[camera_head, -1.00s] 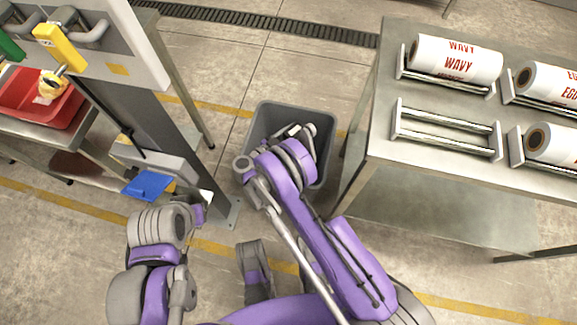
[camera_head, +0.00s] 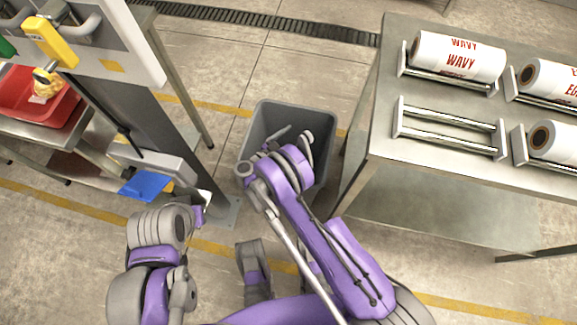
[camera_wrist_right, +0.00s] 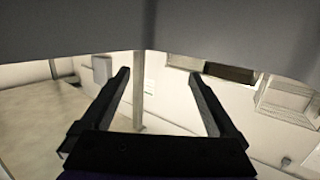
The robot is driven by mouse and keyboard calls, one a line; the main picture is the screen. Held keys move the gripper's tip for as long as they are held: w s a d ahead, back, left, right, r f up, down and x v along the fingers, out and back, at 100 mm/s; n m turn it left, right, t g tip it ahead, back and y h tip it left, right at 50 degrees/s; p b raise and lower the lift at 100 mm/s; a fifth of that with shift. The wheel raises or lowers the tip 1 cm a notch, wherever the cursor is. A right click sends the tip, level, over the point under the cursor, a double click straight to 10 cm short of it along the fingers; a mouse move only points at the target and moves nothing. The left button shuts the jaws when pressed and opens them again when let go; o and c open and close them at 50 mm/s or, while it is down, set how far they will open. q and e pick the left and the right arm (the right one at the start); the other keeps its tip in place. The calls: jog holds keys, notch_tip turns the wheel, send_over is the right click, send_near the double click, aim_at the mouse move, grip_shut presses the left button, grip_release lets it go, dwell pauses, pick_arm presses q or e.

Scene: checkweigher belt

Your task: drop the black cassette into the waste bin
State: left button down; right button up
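The grey waste bin (camera_head: 262,120) stands on the floor between the machine and the steel table. My right gripper (camera_head: 278,138) is over the bin's opening, partly hidden by its own wrist. In the right wrist view its two dark fingers (camera_wrist_right: 165,100) are spread apart with nothing between them, and a grey surface, likely the bin, fills the top. I cannot make out the black cassette in any view; part of the bin's inside is hidden by my right arm. My left gripper (camera_head: 202,204) is low beside the machine post, its fingers too small to read.
A steel table (camera_head: 385,150) with white printed rolls (camera_head: 458,57) on racks stands right of the bin. The machine's grey post (camera_head: 165,135) and a blue panel (camera_head: 146,185) are on the left. A red tray (camera_head: 70,110) sits at the far left.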

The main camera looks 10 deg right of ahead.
notch_tip(320, 180, up, 10)
jog(key=p, duration=0.1)
jog(key=shift+p, duration=0.35)
dwell(0.6)
